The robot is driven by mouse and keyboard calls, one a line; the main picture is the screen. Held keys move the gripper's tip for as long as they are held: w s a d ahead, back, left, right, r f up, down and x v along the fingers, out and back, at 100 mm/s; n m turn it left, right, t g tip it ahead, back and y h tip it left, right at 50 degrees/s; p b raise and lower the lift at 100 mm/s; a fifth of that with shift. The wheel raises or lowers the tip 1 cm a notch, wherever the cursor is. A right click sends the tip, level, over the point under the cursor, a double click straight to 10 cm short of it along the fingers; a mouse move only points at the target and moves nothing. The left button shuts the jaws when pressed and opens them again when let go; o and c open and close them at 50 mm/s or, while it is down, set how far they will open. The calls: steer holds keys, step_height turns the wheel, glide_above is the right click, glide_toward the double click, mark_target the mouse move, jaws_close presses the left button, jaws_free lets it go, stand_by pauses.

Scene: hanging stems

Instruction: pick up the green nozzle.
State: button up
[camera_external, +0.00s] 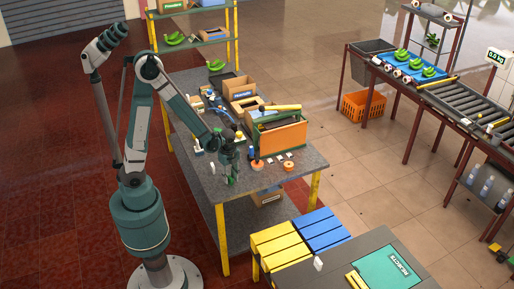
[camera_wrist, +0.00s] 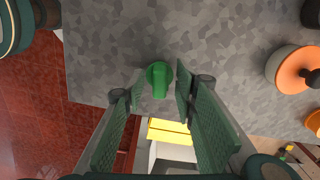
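The green nozzle (camera_wrist: 159,76) stands on the grey speckled table near its edge, in the middle of the wrist view. My gripper (camera_wrist: 160,84) is open above it, pointing down, with one green-padded finger on each side of the nozzle in the picture. A gap shows between the nozzle and each finger; I cannot tell how far above it the fingertips are. In the external view my gripper (camera_external: 231,177) is over the near left part of the table, and the nozzle cannot be told apart from the fingers there.
The grey table (camera_external: 205,183) ends close to the nozzle. An orange-topped round object (camera_wrist: 296,70) stands to the right in the wrist view. A crate with an orange side (camera_external: 283,139) and several boxes stand farther back. Yellow slats (camera_external: 275,243) lie below the table's near edge.

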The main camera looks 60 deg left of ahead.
mark_target(230, 177)
stand_by(0.5)
steer(key=c, duration=0.9)
steer(key=shift+r, duration=0.15)
steer(key=shift+r+p, duration=0.6)
steer(key=shift+r, duration=4.25)
